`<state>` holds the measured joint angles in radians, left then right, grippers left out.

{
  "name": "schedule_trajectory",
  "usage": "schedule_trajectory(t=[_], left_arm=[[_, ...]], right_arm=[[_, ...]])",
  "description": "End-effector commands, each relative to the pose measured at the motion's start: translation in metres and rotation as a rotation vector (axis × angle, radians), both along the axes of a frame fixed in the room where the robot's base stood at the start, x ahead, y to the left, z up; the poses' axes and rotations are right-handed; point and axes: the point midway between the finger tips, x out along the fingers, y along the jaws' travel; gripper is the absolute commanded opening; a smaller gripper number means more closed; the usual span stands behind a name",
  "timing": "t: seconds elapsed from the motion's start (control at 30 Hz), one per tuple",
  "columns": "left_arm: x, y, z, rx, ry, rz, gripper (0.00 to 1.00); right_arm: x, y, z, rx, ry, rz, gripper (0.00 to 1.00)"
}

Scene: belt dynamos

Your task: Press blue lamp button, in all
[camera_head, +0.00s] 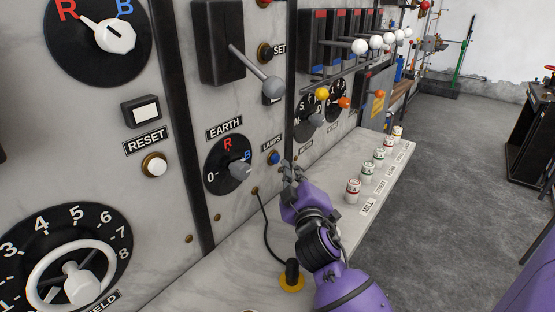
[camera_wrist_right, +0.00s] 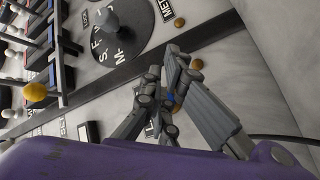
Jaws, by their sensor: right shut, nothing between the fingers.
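The blue lamp button (camera_head: 274,157) sits in a brass ring on the marble panel, just below the LAMPS label (camera_head: 271,143). It shows small and partly hidden behind my fingers in the right wrist view (camera_wrist_right: 170,98). My right gripper (camera_head: 287,167) is shut and empty, its fingertips close to the button, slightly right of and below it in the head view. I cannot tell whether they touch it. My left gripper is in neither view.
The EARTH dial (camera_head: 229,164) is left of the button. A black cable (camera_head: 266,226) hangs from the panel to a yellow-ringed socket. Several small white labelled pieces (camera_head: 353,190) stand on the marble ledge. Lever switches (camera_head: 342,47) project from the panel beyond.

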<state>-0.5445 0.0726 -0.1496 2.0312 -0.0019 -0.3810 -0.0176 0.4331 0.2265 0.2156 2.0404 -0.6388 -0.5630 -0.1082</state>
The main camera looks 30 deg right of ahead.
Motion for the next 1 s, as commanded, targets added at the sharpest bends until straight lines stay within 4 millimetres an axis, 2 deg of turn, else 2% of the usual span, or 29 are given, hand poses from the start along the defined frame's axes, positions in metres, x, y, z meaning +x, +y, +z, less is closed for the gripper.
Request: schedule_trajectory(t=[0.17,0.6,1.0], left_arm=[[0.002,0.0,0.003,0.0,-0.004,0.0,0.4],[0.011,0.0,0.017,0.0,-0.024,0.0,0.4],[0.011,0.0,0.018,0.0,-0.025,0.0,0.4]], right_arm=[[-0.006,-0.003,0.0,0.0,0.001,-0.001,0.0],[-0.043,-0.018,0.001,0.001,0.0,-0.001,0.0],[-0.046,-0.019,0.0,0.001,0.0,0.0,0.0]])
